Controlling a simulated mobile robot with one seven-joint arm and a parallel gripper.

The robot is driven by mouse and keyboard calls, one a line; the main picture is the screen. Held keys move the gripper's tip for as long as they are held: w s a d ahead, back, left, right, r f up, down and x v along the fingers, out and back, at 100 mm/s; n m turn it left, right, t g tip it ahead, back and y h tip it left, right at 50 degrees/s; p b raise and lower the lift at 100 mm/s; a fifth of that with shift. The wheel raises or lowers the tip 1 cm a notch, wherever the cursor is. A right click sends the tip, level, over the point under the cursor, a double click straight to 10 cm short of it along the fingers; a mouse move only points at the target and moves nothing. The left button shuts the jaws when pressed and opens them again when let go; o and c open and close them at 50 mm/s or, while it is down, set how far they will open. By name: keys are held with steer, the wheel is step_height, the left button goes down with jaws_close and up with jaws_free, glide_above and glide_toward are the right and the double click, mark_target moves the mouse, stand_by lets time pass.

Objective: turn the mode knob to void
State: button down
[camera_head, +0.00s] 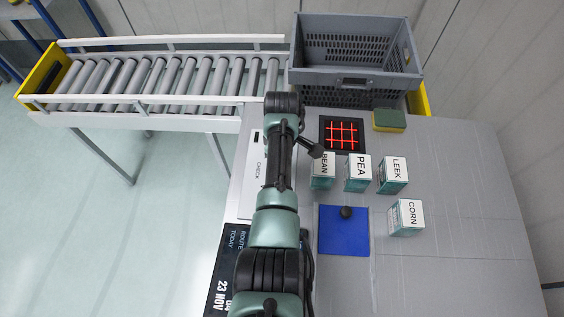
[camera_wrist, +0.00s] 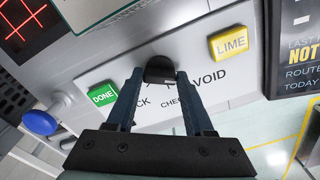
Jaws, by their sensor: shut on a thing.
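The black mode knob (camera_wrist: 159,68) sits on the front of a light grey panel (camera_wrist: 230,88) in the wrist view. My gripper (camera_wrist: 160,77) is shut on the knob, one dark blue finger on each side of it. The word VOID is printed to the right of the knob. Other lettering, ending in CK and starting with CHE, is partly hidden by the fingers. Which way the knob points cannot be told. In the head view my arm covers the knob and my gripper; part of the panel (camera_head: 250,190) shows beside it.
A green DONE button (camera_wrist: 102,94) and a yellow LIME button (camera_wrist: 229,42) flank the knob. A blue round button (camera_wrist: 40,122) is at left. Labelled boxes, including PEA (camera_head: 357,173), stand right of my arm, near a blue mat (camera_head: 344,240). A grey crate (camera_head: 355,94) is behind.

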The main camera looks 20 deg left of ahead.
steer(key=shift+r, duration=0.1)
steer(key=shift+c, duration=1.4)
jaws_free()
step_height(320, 180, up, 13)
steer(key=shift+b, duration=0.35)
